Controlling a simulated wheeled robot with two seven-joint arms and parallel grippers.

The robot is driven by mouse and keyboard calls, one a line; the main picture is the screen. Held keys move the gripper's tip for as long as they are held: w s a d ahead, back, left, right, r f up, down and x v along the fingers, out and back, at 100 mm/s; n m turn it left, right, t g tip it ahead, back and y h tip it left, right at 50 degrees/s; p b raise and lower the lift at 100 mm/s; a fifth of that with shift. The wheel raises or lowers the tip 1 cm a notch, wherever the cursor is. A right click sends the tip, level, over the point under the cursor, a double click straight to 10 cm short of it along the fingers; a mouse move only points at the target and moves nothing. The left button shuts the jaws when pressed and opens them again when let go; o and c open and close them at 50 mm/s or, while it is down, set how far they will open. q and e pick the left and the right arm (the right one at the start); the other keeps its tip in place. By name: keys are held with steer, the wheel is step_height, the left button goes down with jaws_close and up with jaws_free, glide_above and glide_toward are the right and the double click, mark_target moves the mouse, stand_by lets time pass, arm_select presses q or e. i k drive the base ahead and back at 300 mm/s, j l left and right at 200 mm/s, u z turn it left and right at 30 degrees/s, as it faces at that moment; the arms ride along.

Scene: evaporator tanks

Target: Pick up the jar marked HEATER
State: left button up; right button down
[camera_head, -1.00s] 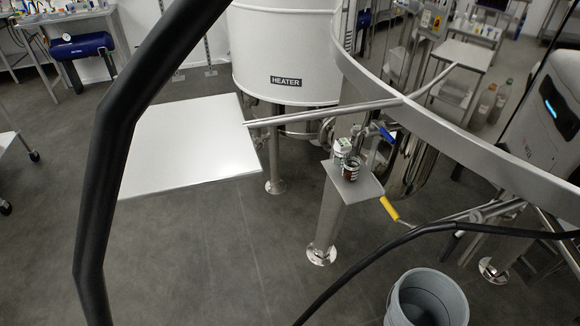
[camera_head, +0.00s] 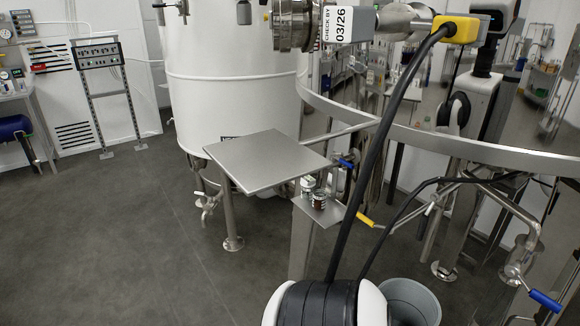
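Two small jars stand close together on a small metal shelf (camera_head: 329,218) near the middle of the camera_head view. The rear one is a whitish jar with some green (camera_head: 308,184). The front one is a dark brownish jar with a pale band (camera_head: 319,201). Both are too small for me to read any marking on them. A large white tank (camera_head: 235,85) stands behind them, its dark nameplate mostly hidden by a flat metal plate (camera_head: 262,162). Neither of my grippers is in view.
The flat plate juts out just left of the jars. A curved metal rail (camera_head: 450,148) runs behind and right. A blue-handled valve (camera_head: 345,163) and a yellow handle (camera_head: 365,219) are close to the jars. A grey bin (camera_head: 412,298) stands at lower right. Floor at left is clear.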

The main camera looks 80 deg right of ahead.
mark_target(319, 199)
steer(key=i+j+z, duration=0.55)
steer(key=i+z, duration=0.3)
steer(key=z, duration=0.15)
steer(key=i+z, duration=0.4)
steer(key=i+j+z, duration=0.1)
steer(key=z, duration=0.35)
steer(key=i+j+z, duration=0.25)
steer(key=z, duration=0.15)
steer(key=i, duration=0.1)
